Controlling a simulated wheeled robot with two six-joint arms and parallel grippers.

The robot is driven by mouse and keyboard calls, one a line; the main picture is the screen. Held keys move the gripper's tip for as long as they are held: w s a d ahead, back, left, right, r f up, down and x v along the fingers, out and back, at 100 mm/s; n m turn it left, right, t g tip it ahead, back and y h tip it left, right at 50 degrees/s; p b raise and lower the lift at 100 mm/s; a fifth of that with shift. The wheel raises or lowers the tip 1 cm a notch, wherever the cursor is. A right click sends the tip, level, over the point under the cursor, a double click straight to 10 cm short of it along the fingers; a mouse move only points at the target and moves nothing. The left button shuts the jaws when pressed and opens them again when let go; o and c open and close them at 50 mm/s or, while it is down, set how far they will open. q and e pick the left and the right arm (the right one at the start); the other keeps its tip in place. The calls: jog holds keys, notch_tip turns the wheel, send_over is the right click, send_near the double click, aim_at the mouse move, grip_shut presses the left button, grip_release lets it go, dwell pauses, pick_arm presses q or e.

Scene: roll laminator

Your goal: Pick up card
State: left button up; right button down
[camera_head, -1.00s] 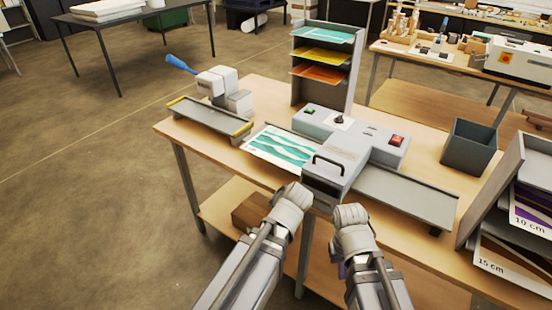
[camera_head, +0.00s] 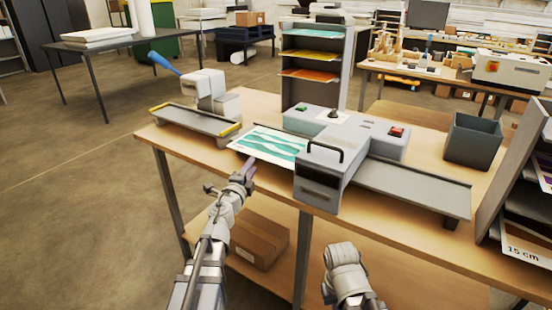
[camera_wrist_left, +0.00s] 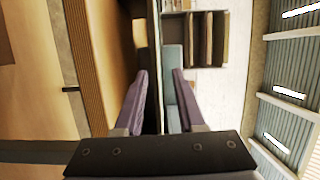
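The card (camera_head: 268,144), white with teal waves, lies flat at the left side of the grey laminator (camera_head: 345,150), near the table's front edge. My left gripper (camera_head: 250,172) is just in front of and below the card's near edge. In the left wrist view its two purple fingers (camera_wrist_left: 159,90) stand apart, with a thin dark edge running between them; I cannot tell whether that edge is the card. The fingers do not appear closed on it. My right wrist is low in front of the table; its fingers are hidden.
A trimmer with a blue handle (camera_head: 163,62) stands left of the card. A shelf rack (camera_head: 318,62) with coloured sheets stands behind. A grey bin (camera_head: 473,141) and a sorting rack are at the right. A cardboard box (camera_head: 258,243) sits on the lower shelf.

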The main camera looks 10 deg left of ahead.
aim_at(261, 156)
pick_arm(q)
jog(key=shift+m, duration=0.3)
jog(key=shift+w+d+f, duration=0.1)
jog(key=shift+w+d, duration=0.1)
jog(key=shift+w, duration=1.1)
jog(key=shift+w+d+f, duration=0.1)
jog(key=shift+w+d, duration=0.15)
jog(key=shift+w, duration=1.1)
jog(key=shift+w+d, duration=0.2)
jog(key=shift+w, duration=1.1)
jog(key=shift+s, duration=0.1)
jog(key=shift+c, duration=0.3)
grip_shut()
